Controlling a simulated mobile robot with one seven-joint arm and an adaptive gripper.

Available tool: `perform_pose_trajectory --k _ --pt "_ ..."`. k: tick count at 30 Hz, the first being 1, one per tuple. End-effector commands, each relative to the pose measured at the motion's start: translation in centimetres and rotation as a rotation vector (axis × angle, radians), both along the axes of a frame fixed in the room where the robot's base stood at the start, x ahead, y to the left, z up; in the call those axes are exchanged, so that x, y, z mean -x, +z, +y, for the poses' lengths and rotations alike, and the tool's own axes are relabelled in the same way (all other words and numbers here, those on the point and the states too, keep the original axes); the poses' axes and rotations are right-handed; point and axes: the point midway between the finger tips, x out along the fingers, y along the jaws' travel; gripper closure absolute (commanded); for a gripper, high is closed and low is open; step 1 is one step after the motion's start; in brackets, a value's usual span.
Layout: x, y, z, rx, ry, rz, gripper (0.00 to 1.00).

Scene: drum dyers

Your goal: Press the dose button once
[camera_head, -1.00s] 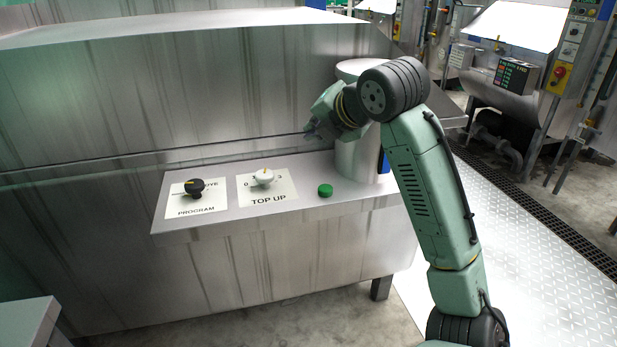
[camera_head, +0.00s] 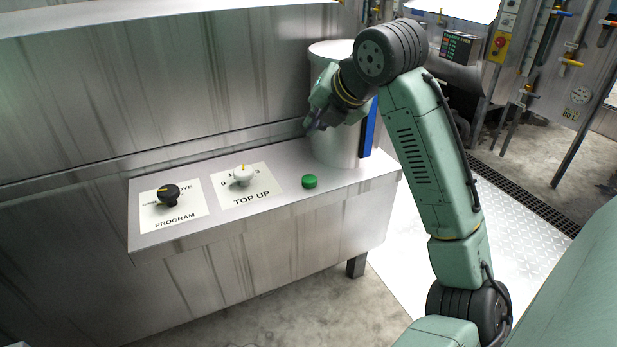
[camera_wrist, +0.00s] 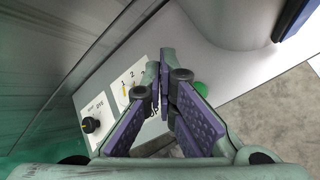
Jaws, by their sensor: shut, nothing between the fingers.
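The green dose button (camera_head: 309,181) sits on the steel ledge, right of the TOP UP plate. It also shows in the wrist view (camera_wrist: 201,88), partly behind a finger. My gripper (camera_head: 312,122) is shut and empty. In the head view it is above the ledge, in front of the steel cylinder and apart from the button. In the wrist view its purple-padded fingers (camera_wrist: 168,75) come together at the tips, beside the button.
A white TOP UP knob (camera_head: 243,175) and a black PROGRAM knob (camera_head: 168,194) stand on the ledge (camera_head: 290,160) to the left. A steel cylinder (camera_head: 333,140) with a blue strip (camera_head: 369,128) stands at its right end. The ledge around the button is clear.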

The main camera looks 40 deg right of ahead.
Motion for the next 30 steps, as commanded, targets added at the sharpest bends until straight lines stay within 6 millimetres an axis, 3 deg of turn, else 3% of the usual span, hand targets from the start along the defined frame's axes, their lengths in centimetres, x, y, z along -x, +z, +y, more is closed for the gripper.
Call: perform_pose_trajectory --k 8,21,30 --pt "0.0 -2.3 0.0 -0.001 -0.001 0.002 1.0" --pt "0.0 -8.2 0.0 -0.002 0.001 -0.001 1.0" --pt "0.0 -8.7 0.0 0.0 0.0 0.0 1.0"
